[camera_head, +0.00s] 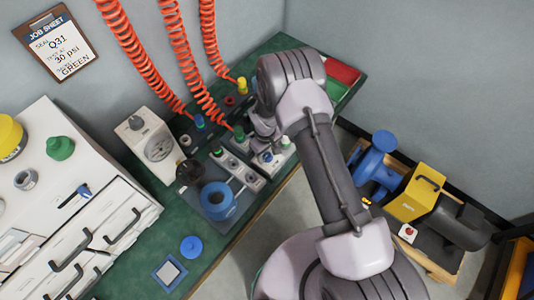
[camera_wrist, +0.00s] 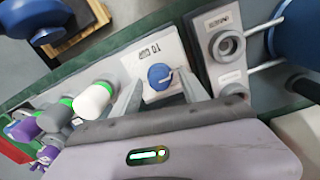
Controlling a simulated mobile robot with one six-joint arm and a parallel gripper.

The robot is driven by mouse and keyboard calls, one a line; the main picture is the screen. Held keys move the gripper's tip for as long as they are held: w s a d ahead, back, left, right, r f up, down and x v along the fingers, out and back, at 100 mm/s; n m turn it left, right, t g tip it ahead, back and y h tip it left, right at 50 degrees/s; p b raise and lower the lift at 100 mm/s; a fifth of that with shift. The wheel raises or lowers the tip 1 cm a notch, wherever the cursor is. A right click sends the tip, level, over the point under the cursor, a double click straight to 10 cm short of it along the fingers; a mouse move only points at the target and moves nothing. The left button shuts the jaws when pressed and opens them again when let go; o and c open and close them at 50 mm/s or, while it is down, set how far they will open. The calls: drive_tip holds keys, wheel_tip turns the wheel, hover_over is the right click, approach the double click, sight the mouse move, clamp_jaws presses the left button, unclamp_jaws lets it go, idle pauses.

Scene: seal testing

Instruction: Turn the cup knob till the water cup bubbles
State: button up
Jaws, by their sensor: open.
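The cup knob (camera_wrist: 158,76) is a round blue knob with a pale pointer line, on a white block labelled "TO CUP" in the wrist view. In the head view the blue knob (camera_head: 267,157) shows small, just below my gripper. My gripper (camera_wrist: 162,88) is open, with one grey finger on each side of the knob. I cannot tell whether the fingers touch it. I cannot make out the water cup or any bubbles in either view.
A grey block with two ports (camera_wrist: 229,45) stands right of the knob. A large blue round housing (camera_head: 218,200) sits on the green bench. Orange coiled hoses (camera_head: 180,55) hang behind.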

drive_tip(key=shift+c, duration=0.4)
clamp_jaws()
drive_tip(key=shift+m, duration=0.3)
drive_tip(key=shift+w+f+m+b, duration=0.1)
drive_tip(key=shift+m+b, duration=0.8)
drive_tip(key=m+b, duration=0.2)
drive_tip(key=m, duration=0.1)
drive_tip(key=shift+m, duration=0.3)
drive_tip(key=m+b, duration=0.3)
drive_tip(key=m, duration=0.2)
drive_tip(key=shift+m, duration=0.4)
